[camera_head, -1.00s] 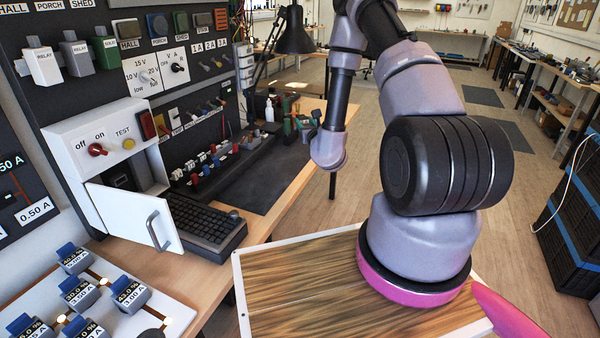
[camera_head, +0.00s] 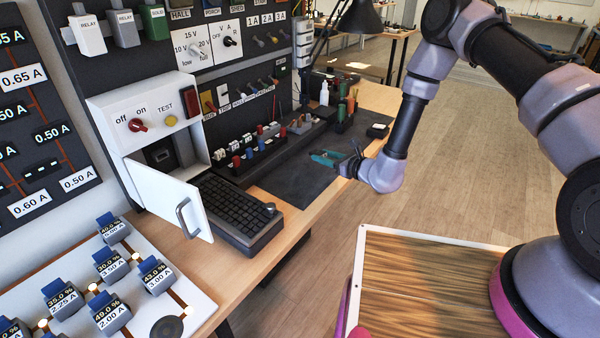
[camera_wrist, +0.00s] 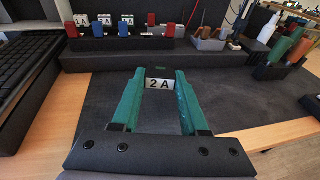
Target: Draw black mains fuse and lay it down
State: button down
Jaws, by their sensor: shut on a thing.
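My gripper (camera_head: 314,156) has green fingers and is over the dark mat (camera_head: 292,178) on the bench.
A rack of coloured fuses (camera_head: 250,150) stands along the mat's back edge. A keyboard (camera_head: 232,205) lies left of the mat. A small black block with a white top (camera_head: 377,131) and a tool holder (camera_head: 345,115) stand at the far end. Much of the mat is clear.

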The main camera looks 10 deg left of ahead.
aim_at(299, 194)
jog(key=s+a+f+g, duration=0.1)
jog(key=s+a, duration=0.1)
jog(key=s+a+f+n+g, duration=0.1)
jog(key=s+a, duration=0.1)
jog(key=s+a+f+n+g, duration=0.1)
jog(key=s+a, duration=0.1)
jog(key=shift+a+y, duration=0.3)
jog(key=shift+y, duration=0.1)
jog(key=shift+s+a+f, duration=0.1)
jog(key=shift+f, duration=3.25)
jog(key=shift+c, duration=1.7)
grip_release()
jog(key=v, duration=1)
jog(key=shift+s+d, duration=0.1)
jog(key=shift+d, duration=0.3)
